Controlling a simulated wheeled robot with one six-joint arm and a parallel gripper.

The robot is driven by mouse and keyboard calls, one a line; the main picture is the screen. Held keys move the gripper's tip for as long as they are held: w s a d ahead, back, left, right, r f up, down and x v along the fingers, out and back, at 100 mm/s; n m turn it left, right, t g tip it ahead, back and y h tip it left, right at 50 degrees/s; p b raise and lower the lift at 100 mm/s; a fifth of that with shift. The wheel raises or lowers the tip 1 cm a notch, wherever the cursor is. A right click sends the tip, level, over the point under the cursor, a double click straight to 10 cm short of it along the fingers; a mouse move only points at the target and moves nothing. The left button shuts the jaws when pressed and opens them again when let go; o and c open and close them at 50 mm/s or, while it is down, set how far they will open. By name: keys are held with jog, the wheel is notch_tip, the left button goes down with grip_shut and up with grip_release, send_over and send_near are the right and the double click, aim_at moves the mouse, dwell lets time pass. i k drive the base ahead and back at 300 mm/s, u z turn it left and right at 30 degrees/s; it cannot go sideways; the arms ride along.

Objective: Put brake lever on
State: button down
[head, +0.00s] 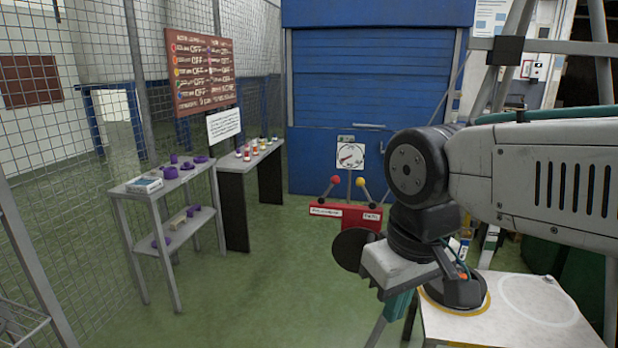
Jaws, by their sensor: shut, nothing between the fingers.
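A red lever stand (347,214) stands on the green floor ahead, in front of the blue shutter. It has two tilted levers: a red-knobbed lever (335,180) leaning left and a yellow-knobbed lever (360,183) leaning left from its base at the right. White labels sit below them, too small to read surely, so I cannot tell which is the brake lever. My gripper (398,303) hangs pointing down at the right, nearer than the stand. It is shut and empty, apart from the levers in the picture. Its fingertips are partly hidden.
A white dial (350,156) stands above the levers. A white-topped table (500,325) with ring marks is at lower right. A grey shelf (140,193) with purple parts and a dark-legged bench (234,160) line the mesh fence at left. Green floor (255,290) is clear between.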

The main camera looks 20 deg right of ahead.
aim_at(335, 180)
jog(key=z, duration=0.1)
jog(key=i, duration=0.75)
jog(key=z, duration=0.8)
jog(key=i, duration=0.4)
jog(key=z, duration=0.3)
